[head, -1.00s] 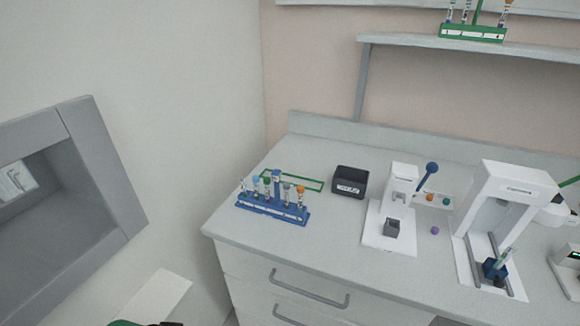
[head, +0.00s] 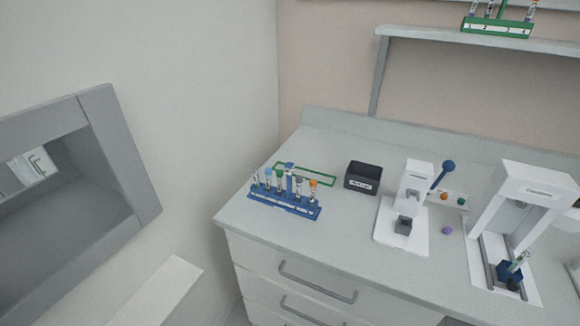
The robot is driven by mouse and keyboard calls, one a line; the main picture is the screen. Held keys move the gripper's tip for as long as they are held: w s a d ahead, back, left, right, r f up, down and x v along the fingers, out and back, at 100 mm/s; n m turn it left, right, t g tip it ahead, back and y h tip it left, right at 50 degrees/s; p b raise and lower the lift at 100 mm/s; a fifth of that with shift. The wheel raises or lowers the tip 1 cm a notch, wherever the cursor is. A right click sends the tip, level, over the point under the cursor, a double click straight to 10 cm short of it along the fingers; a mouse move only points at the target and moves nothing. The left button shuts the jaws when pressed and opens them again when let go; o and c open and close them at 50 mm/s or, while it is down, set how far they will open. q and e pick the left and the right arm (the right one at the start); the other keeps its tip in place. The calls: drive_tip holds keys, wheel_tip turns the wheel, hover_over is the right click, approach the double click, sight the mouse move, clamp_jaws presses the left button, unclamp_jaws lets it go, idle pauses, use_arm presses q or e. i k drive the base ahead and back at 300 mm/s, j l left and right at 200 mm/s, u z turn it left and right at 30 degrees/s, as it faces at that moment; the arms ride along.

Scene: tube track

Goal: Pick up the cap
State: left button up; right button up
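A small purple cap (head: 447,230) lies on the bare counter between two white devices. An orange cap (head: 444,196) and a green cap (head: 461,201) sit on a small white holder behind it. A tube (head: 517,264) stands tilted in a dark blue holder (head: 508,273) in the right device; whether it is capped is too small to tell. Neither of my grippers is in view.
A blue rack (head: 285,205) with several capped tubes stands at the counter's left, before a green frame. A black box (head: 362,177), a white device with a blue-knobbed lever (head: 415,190) and a tall white device (head: 530,190) stand to its right. The counter's front strip is clear.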

sight(448, 230)
drive_tip(key=z, duration=1.6)
